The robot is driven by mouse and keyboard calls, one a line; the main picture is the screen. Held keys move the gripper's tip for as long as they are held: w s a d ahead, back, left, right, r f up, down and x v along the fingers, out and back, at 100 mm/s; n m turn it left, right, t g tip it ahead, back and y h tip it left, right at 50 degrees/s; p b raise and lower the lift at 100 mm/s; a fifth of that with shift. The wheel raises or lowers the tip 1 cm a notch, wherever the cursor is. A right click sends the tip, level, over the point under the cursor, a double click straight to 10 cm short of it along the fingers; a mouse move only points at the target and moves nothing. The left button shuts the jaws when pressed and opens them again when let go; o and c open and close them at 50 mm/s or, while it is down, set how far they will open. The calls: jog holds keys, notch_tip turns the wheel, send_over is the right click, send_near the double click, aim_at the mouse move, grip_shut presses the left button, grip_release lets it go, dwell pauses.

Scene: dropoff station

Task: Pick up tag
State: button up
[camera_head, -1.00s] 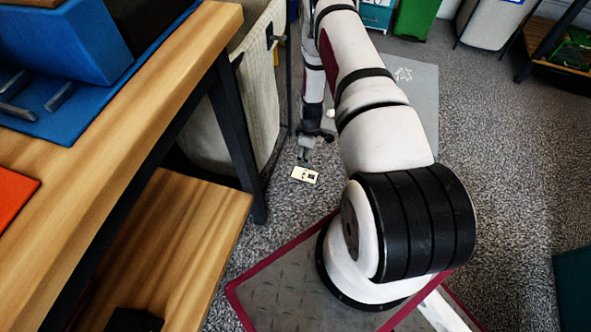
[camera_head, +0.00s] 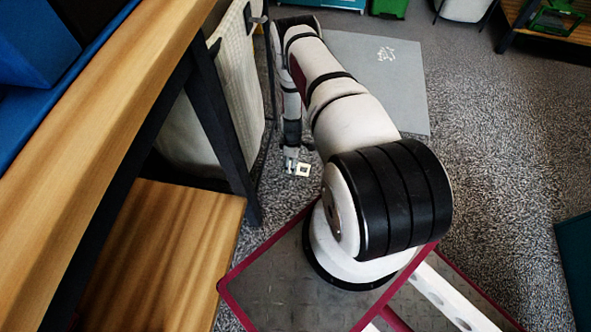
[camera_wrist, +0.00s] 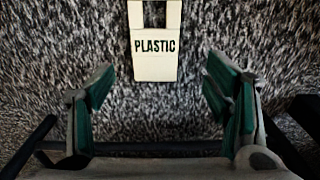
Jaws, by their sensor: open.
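The tag (camera_wrist: 155,62) is a cream-white flat plate with a dark opening at the top and the word PLASTIC in black. It lies on the speckled grey carpet. In the wrist view its lower edge is between and just beyond my fingertips, with carpet showing on both sides. In the head view the tag (camera_head: 304,169) is small and pale, right beside my gripper (camera_head: 291,168), which hides part of it. My gripper (camera_wrist: 158,90) is open and empty, with green-padded fingers apart. I cannot tell its exact height above the floor.
A wooden table (camera_head: 120,120) with dark legs and a lower wooden shelf (camera_head: 175,250) stands at the left. A pale fabric bin (camera_head: 235,75) stands close left of my gripper. A grey mat (camera_head: 385,85) lies beyond my arm. Open carpet extends to the right.

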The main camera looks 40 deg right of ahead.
aim_at(297, 169)
jog(key=shift+w+d+f+b, duration=0.15)
jog(key=shift+f+b, duration=0.65)
jog(key=shift+f, duration=0.5)
jog(key=shift+s+d+f+b, duration=0.15)
jog(key=shift+f+b, duration=0.65)
jog(key=shift+f, duration=0.45)
jog(key=shift+w+f, duration=0.1)
jog(key=shift+f, duration=0.1)
jog(key=c, duration=1.1)
jog(key=shift+r, duration=0.1)
